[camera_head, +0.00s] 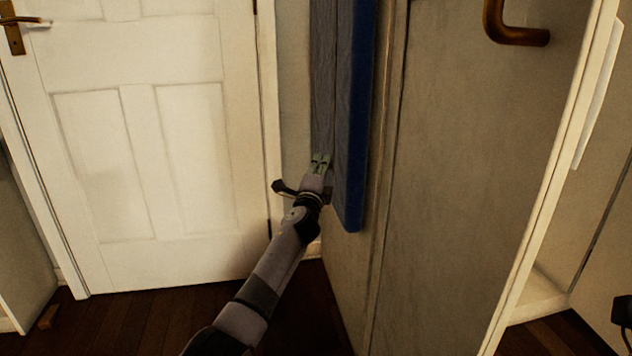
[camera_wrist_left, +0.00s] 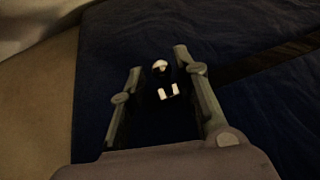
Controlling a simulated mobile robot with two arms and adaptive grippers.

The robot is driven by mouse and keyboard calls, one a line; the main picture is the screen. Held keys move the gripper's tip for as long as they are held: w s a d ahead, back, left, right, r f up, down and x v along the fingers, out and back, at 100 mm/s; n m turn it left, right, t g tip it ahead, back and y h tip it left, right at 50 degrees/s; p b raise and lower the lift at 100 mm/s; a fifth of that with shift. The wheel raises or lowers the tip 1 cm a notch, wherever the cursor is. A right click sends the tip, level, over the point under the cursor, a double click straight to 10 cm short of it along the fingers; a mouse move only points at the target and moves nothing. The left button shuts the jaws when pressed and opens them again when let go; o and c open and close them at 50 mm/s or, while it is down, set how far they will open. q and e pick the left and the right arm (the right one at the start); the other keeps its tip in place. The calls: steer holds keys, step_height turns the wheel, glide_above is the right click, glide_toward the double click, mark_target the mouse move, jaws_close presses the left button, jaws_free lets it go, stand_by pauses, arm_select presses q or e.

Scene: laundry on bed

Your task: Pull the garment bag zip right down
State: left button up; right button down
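The blue garment bag (camera_head: 352,110) hangs flat against the side of a tall pale cupboard, and a thin vertical line runs down its face. My left gripper (camera_head: 320,158) is at the lower part of the bag's face. In the left wrist view, the left gripper (camera_wrist_left: 159,62) has its two fingers apart over the dark blue cloth (camera_wrist_left: 240,95). A small white-and-black zip pull (camera_wrist_left: 160,69) shows between the fingers, with no clear contact. A dark brown strip (camera_wrist_left: 265,62) crosses the cloth to the right of the fingers. My right gripper is not in view.
A white panelled door (camera_head: 140,150) is at the left. The grey cupboard panel (camera_head: 470,170) with a brown handle (camera_head: 515,28) stands close on the right. Dark wooden floor (camera_head: 130,320) shows below. A small dark object at the lower right edge is unclear.

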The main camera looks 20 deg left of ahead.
arm_select(q)
steer(key=v, duration=1.1)
steer(key=shift+s+f, duration=0.15)
steer(key=shift+s, duration=0.15)
